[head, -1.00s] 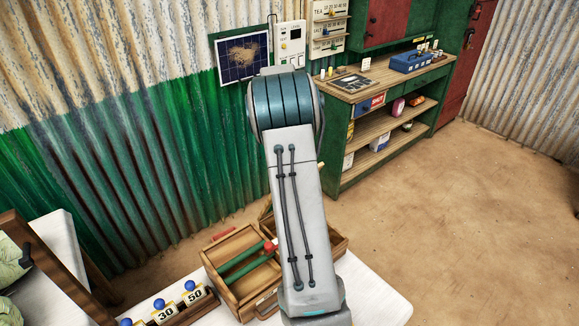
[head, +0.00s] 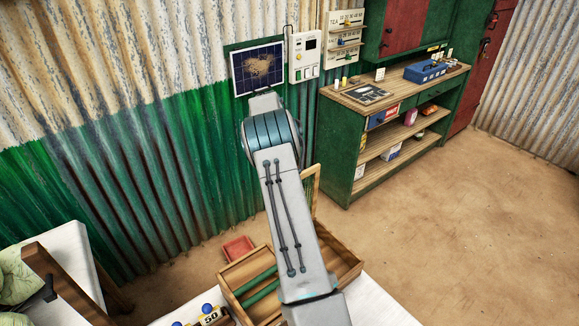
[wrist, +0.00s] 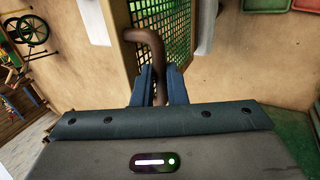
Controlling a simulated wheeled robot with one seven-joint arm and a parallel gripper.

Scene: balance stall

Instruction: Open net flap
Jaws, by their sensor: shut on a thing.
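The net flap shows in the wrist view as a green mesh (wrist: 172,20) with a pale wooden edge (wrist: 122,50). A brown curved handle (wrist: 150,38) stands in front of the mesh. My gripper (wrist: 160,82) is shut on this handle, with one blue finger on each side of it. In the head view my arm hides the gripper and the handle. A thin upright wooden strip (head: 313,188) shows beside my arm above the box; I cannot tell for sure that it is the flap's edge.
A wooden box (head: 234,284) with green bars stands below my arm on a white table (head: 385,308). A red object (head: 238,249) lies behind it. A green shelf unit (head: 340,150) stands at the back. The floor on the right is clear.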

